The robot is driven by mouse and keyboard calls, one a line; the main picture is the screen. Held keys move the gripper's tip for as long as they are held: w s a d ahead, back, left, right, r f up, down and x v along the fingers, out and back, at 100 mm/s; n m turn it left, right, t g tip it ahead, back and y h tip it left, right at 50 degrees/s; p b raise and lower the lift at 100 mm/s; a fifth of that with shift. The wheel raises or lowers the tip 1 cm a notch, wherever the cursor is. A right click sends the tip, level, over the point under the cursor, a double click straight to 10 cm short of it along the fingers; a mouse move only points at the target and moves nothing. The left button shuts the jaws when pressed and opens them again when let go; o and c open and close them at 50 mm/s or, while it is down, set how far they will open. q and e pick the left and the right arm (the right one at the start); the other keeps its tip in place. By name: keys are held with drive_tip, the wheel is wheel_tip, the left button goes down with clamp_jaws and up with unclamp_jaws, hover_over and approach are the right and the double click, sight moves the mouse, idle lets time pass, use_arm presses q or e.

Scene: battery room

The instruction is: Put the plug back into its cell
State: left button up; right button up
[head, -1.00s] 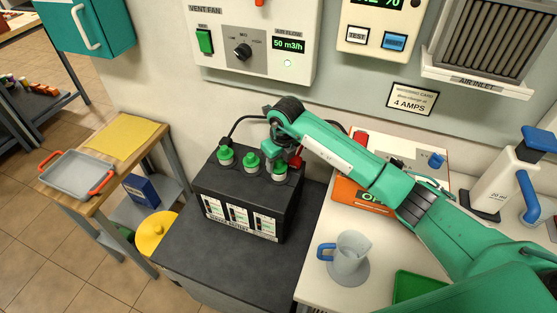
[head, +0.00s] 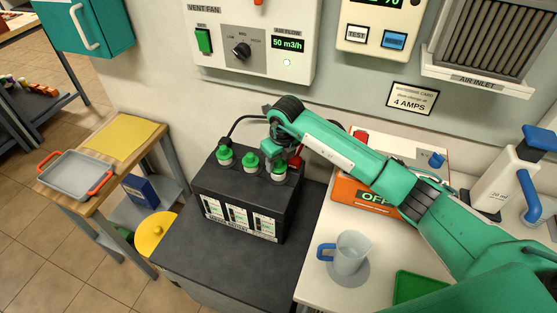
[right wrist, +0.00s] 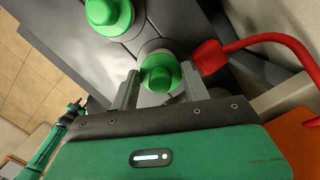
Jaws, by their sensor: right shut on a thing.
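The black battery (head: 245,200) stands on a dark bench top, with a row of three green plugs along its top. The left plug (head: 225,156) and middle plug (head: 251,163) sit upright on their cells. My right gripper (right wrist: 160,85) is at the right-hand cell, shut on the third green plug (right wrist: 160,73), one finger on each side. This plug also shows in the head view (head: 279,174), upright under the gripper. A pale ring shows around it; I cannot tell how deep it sits. My left gripper (right wrist: 76,106) seems to show small in the right wrist view, its jaws unclear.
A red clamp and cable (right wrist: 210,57) lie close beside the held plug. A jug (head: 350,253) and an orange charger (head: 365,196) stand on the white counter to the right. A tray (head: 75,174) and yellow cloth (head: 123,137) lie on the left-hand table.

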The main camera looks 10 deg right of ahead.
drive_tip(key=shift+f+b, duration=0.2)
drive_tip(key=shift+b, duration=0.2)
idle(0.9)
drive_tip(key=o, duration=1.1)
drive_tip(key=shift+r, duration=0.15)
drive_tip(key=shift+r+p, duration=1.8)
drive_tip(key=shift+r, duration=1.55)
clamp_jaws()
